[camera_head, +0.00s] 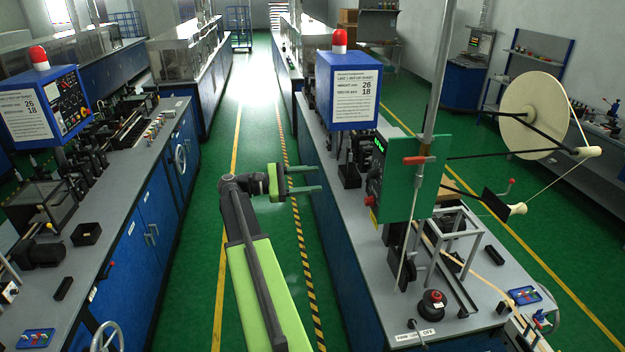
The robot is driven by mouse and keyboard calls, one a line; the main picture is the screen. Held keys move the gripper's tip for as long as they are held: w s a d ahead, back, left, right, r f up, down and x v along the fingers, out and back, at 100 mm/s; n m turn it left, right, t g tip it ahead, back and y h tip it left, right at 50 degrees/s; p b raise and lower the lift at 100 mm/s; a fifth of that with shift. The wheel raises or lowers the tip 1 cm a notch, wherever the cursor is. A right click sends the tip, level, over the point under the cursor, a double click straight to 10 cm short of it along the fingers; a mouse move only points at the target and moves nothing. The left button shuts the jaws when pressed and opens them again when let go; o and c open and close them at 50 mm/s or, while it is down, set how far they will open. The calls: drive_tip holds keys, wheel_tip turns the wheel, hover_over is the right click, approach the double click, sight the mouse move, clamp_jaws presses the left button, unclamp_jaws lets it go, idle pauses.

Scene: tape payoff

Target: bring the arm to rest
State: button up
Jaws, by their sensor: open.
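My gripper (305,179) is open. Its two fingers point right, apart, with nothing between them. It is held over the aisle floor, just left of the right workbench edge. My green and dark arm stretches up from the bottom middle of the view to it. On the right stands the tape payoff, with a large cream reel (534,115) on black arms beside a green panel (411,185). A thin strand runs from the reel to a small roller (517,209).
The right workbench (345,205) carries a blue box with a red lamp (339,41), a metal frame and a black-and-red knob (433,303). A left workbench (142,165) holds more equipment. The green aisle floor (262,110) between them is clear ahead.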

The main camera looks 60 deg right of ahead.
drive_tip(key=w+a+f+n+t+h+b, duration=0.2)
drive_tip(key=w+a+f+n+t+b, duration=0.25)
drive_tip(key=w+a+f+b, duration=0.65)
drive_tip(key=w+a+f+t+y+b, duration=0.1)
drive_tip(key=w+a+f+t+b, duration=0.2)
drive_tip(key=a+f, duration=0.55)
drive_tip(key=w+a+f+t+y, duration=0.1)
drive_tip(key=w+a+f+t, duration=0.25)
drive_tip(key=a+f, duration=0.5)
drive_tip(key=a+f+m+t+y+b, duration=0.1)
drive_tip(key=a+f+m+y, duration=0.2)
drive_tip(key=a, duration=1.2)
drive_tip(key=a+f+m+t+y+b, duration=0.2)
drive_tip(key=a+f+y, duration=0.6)
drive_tip(key=a, duration=0.7)
drive_tip(key=shift+w+f+m, duration=0.25)
drive_tip(key=shift+f+m, duration=0.5)
drive_tip(key=shift+f, duration=0.2)
